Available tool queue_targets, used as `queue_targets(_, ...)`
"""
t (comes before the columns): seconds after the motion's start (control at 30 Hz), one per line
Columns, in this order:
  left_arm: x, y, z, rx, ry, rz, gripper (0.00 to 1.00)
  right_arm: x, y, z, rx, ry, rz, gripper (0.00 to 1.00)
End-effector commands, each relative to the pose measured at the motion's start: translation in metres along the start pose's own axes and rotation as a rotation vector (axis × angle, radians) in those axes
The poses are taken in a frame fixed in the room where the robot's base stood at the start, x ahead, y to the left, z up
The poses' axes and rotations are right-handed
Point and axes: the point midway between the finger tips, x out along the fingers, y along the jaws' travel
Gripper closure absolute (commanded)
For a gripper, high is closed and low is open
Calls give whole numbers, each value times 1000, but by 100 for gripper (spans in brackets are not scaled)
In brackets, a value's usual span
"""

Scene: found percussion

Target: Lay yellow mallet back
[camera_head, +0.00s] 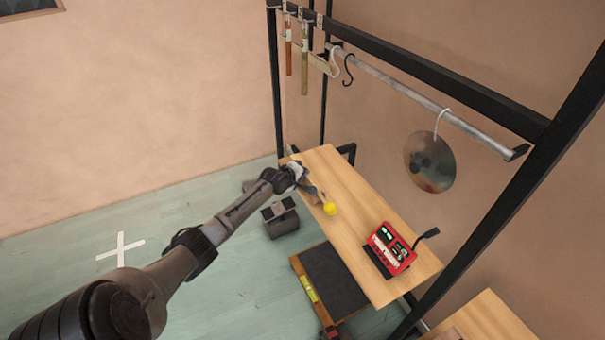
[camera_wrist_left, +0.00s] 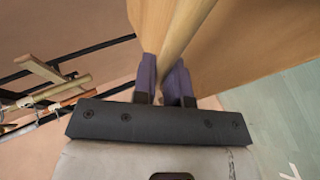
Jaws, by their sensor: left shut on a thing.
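The yellow mallet's round head (camera_head: 330,209) shows just above or on the wooden table (camera_head: 345,185), near its left edge; I cannot tell whether it touches. My left gripper (camera_head: 311,190) is at the far left part of the table, close behind the yellow head. In the left wrist view, the gripper's purple fingers (camera_wrist_left: 166,84) are shut on a pale wooden handle (camera_wrist_left: 186,28). The mallet's head is out of that wrist view. My right gripper is not in view.
A red device (camera_head: 391,248) with a bent dark stalk stands at the table's near end. A metal disc (camera_head: 437,160) hangs from a rail above. Wooden bars (camera_head: 304,65) hang at the back. A dark pad (camera_head: 332,280) lies below the table's left side. The middle of the table is clear.

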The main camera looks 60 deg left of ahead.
Motion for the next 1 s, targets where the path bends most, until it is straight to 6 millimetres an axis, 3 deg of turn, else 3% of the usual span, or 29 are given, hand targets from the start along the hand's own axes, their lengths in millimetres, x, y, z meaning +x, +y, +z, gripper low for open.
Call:
queue_targets(0.87,3,-5,1,0,0,1,100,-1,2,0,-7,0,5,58)
queue_targets(0.9,3,-5,1,0,0,1,85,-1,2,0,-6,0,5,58)
queue_targets(1.0,3,-5,1,0,0,0,76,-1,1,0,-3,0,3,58)
